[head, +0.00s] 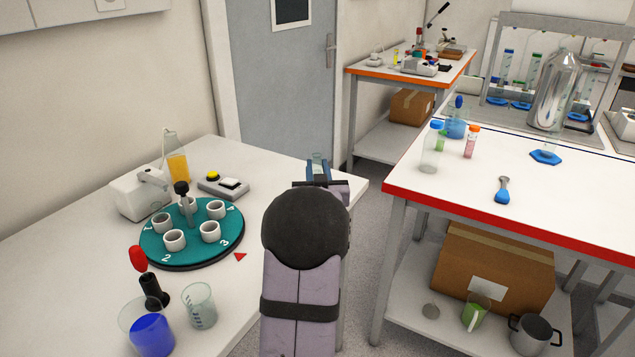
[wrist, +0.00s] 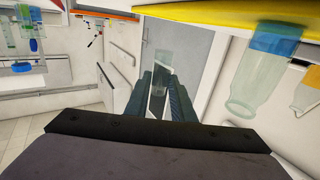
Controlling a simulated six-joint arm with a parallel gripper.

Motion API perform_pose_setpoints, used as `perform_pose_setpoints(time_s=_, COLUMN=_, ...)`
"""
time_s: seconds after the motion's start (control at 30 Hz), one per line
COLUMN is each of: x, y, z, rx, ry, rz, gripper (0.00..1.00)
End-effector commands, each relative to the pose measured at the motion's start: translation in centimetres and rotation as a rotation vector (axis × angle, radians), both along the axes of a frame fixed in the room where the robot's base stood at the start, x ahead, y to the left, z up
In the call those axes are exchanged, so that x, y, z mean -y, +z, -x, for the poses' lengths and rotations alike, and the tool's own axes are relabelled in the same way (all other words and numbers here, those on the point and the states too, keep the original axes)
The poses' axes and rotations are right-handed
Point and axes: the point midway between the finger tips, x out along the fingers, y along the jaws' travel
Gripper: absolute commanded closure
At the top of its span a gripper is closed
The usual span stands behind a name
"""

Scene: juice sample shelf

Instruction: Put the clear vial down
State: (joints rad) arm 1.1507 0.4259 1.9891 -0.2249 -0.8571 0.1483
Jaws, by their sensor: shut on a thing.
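My gripper (head: 319,180) is shut on the clear vial (head: 317,161), which rises just beyond the jaws near the far right corner of the left white table (head: 100,235). In the wrist view the two dark fingers of my gripper (wrist: 165,90) close around the vial (wrist: 162,64), which is empty-looking and see-through. The wrist picture is turned roughly upside down. My wrist hides the vial's lower part in the head view, and I cannot tell whether it touches any surface.
A green carousel (head: 190,250) with several white cups stands on the left table, beside a button box (head: 223,186) and beakers (head: 200,306). The red-edged table (head: 570,195) at right holds bottles. A clear vessel with a blue end (wrist: 245,90) shows at the wrist view's right.

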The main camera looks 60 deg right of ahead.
Motion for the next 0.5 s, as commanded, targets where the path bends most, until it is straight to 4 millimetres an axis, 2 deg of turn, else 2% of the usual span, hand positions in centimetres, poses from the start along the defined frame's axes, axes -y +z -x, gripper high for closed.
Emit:
perform_pose_setpoints(time_s=0.2, x=0.0, y=-0.6, z=0.0, rx=-0.001, ry=0.000, rz=-0.001, gripper=1.00)
perform_pose_setpoints(time_s=0.5, x=0.0, y=-3.7, z=0.0, rx=0.000, ry=-0.001, rz=-0.002, gripper=1.00)
